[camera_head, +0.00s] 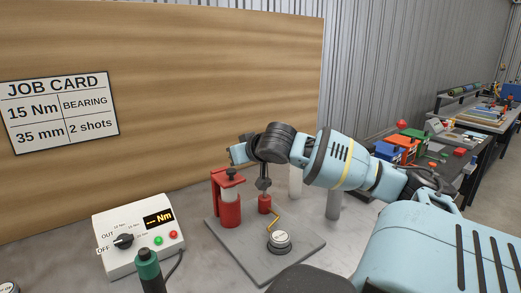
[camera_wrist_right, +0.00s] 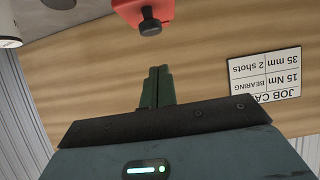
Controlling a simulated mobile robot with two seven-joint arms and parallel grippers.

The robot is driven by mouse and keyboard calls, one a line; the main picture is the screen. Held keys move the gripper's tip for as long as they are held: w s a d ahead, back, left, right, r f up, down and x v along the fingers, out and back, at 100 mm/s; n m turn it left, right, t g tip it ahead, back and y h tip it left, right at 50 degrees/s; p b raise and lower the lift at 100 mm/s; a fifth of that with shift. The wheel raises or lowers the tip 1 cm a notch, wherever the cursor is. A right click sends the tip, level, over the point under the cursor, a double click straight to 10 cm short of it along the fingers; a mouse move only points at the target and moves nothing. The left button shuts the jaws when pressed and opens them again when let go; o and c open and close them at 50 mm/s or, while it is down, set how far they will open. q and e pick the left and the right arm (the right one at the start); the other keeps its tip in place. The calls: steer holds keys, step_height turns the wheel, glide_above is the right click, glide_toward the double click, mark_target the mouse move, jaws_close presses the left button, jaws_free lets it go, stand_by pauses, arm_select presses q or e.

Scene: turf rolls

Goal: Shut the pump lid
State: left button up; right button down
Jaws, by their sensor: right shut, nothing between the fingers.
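A red pump-like fixture (camera_head: 228,200) stands on a grey base plate (camera_head: 300,249). It has a red top piece with a dark knob (camera_head: 231,173) and a red cylinder below; I cannot tell which part is the lid or how far it is shut. The red piece (camera_wrist_right: 128,8) and its dark knob (camera_wrist_right: 150,24) also show at the top of the right wrist view. My right gripper (camera_wrist_right: 157,72) is shut and empty, apart from the knob. In the head view its light-blue body (camera_head: 239,153) is above the fixture; the fingertips are unclear. My left gripper is out of view.
A small red holder (camera_head: 264,204) with a dark upright rod stands beside the fixture, and a round dial (camera_head: 279,241) lies in front. A white meter box (camera_head: 137,236) and green-handled tool (camera_head: 149,265) are left. A wooden board (camera_head: 170,110) stands behind.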

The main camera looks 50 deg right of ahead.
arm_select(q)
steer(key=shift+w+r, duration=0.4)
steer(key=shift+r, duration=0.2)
arm_select(e)
steer(key=f+v, duration=0.1)
steer(key=v, duration=0.6)
steer(key=shift+s+a, duration=0.15)
steer(key=shift+s, duration=0.55)
steer(key=shift+f, duration=0.1)
